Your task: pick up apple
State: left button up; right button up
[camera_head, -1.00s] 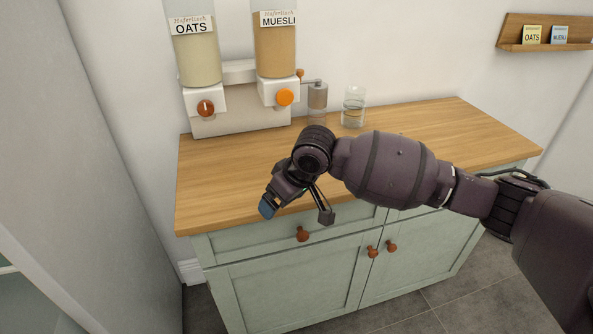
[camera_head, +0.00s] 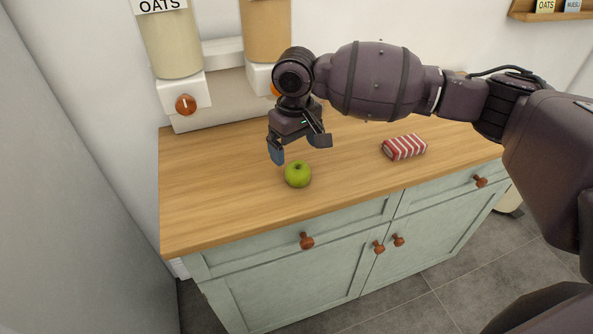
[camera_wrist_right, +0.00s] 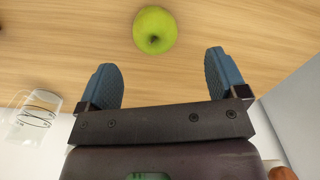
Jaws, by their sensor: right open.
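A green apple (camera_head: 298,174) sits on the wooden counter (camera_head: 215,205), near its front edge. It also shows in the right wrist view (camera_wrist_right: 155,30), at the top, beyond the fingertips and roughly between their lines. My right gripper (camera_head: 302,150) is open and empty, above and slightly behind the apple, with its fingers pointing down. In the right wrist view the blue finger pads (camera_wrist_right: 165,75) are spread apart and do not touch the apple. My left gripper is not in view.
A red-and-white striped packet (camera_head: 405,147) lies on the counter to the right. The oats dispenser (camera_head: 172,50) and muesli dispenser (camera_head: 266,35) stand at the back. A glass (camera_wrist_right: 35,115) shows in the wrist view. The counter's left part is clear.

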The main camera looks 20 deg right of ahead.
aim_at(298, 165)
notch_tip(298, 165, down, 3)
jog(key=shift+w+r, duration=0.1)
jog(key=shift+f, duration=0.45)
jog(key=shift+d+f+b, duration=0.1)
jog(key=shift+f+b, duration=0.2)
jog(key=f, duration=0.3)
jog(key=shift+w+d+f+b, duration=0.2)
jog(key=shift+f+b, duration=0.05)
jog(key=shift+b, duration=0.15)
jog(key=shift+f, duration=0.35)
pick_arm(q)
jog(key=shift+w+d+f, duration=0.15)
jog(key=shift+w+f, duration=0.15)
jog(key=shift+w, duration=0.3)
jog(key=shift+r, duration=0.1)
pick_arm(e)
jog(key=c, duration=0.9)
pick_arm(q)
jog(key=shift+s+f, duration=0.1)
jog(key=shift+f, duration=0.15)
pick_arm(e)
jog(key=shift+c, duration=0.7)
